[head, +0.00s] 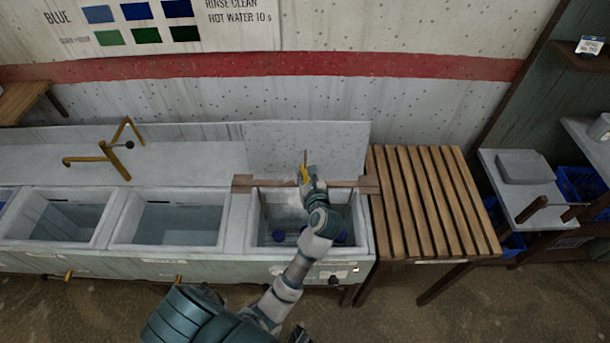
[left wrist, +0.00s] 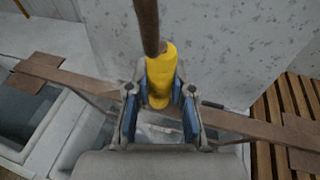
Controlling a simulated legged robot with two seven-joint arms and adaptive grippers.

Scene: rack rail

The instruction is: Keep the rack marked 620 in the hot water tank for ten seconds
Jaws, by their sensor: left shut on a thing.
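The rightmost basin (head: 357,222), with a raised speckled lid (head: 340,145) behind it, appears to be the hot water tank. My left gripper (head: 306,178) is over its back edge, shut on a yellow grip (left wrist: 160,78) with a brown rod rising from it. The grip also shows in the head view (head: 304,174). Blue round-looking things (head: 278,236) show low in the basin, partly hidden by my left arm. I cannot tell whether they belong to a rack, and no 620 mark is readable.
A brown bar (head: 368,186) runs along the tank's back edge. A slatted wooden rack table (head: 430,200) stands at the right. A wall sign (head: 150,25) reads "HOT WATER 10 s".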

